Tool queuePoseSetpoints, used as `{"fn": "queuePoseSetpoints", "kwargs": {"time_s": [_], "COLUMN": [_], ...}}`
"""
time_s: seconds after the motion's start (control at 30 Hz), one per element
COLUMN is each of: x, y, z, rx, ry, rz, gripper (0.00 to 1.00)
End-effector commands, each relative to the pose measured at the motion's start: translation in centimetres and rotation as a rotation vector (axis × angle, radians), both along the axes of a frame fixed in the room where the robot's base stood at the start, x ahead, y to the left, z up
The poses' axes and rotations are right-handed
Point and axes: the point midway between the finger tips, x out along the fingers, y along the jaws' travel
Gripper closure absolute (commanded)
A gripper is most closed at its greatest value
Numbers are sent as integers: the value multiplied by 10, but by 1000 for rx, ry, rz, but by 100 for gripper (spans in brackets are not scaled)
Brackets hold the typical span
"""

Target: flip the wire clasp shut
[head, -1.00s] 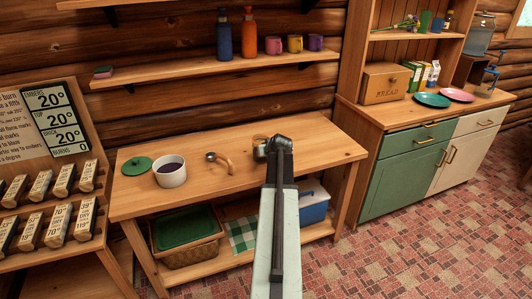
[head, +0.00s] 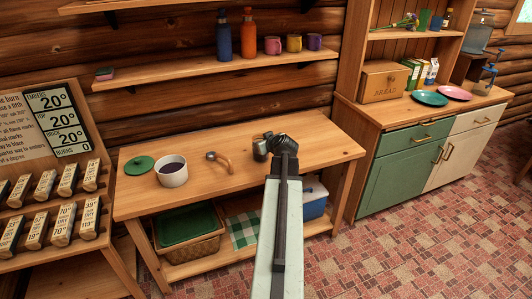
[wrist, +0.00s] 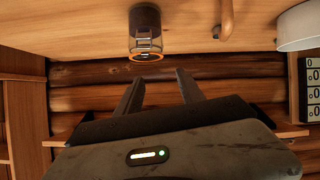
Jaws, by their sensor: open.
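A small glass jar (head: 260,148) stands on the wooden table, just left of my gripper (head: 284,146) in the head view. In the wrist view, which is upside down, the jar (wrist: 146,22) shows an orange ring (wrist: 146,57) at its mouth end and thin wire (wrist: 148,44) beside it. I cannot tell how the clasp lies. My gripper (wrist: 158,82) has its two fingers apart, with nothing between them. The jar is beyond the fingertips and appears apart from them. In the head view, my arm partly covers the fingers.
On the table (head: 300,132), a ladle-like tool with a wooden handle (head: 222,161), a white pot with dark contents (head: 172,174) and a green lid (head: 139,165) stand left of the jar. A shelf (head: 200,69) with bottles and mugs hangs above. The table's right end is clear.

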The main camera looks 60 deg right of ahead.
Motion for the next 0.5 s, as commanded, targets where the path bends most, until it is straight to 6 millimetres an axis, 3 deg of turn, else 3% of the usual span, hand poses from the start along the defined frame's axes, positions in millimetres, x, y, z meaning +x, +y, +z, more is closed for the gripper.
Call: {"fn": "queuePoseSetpoints", "kwargs": {"time_s": [0.13, 0.27, 0.5], "x": [4, -6, -34], "y": [9, 11, 10], "z": [0, -14, -71], "rx": [-121, -193, -170], "ry": [-150, -290, -491], "rz": [27, -10, -111], "gripper": [55, 55, 55]}}
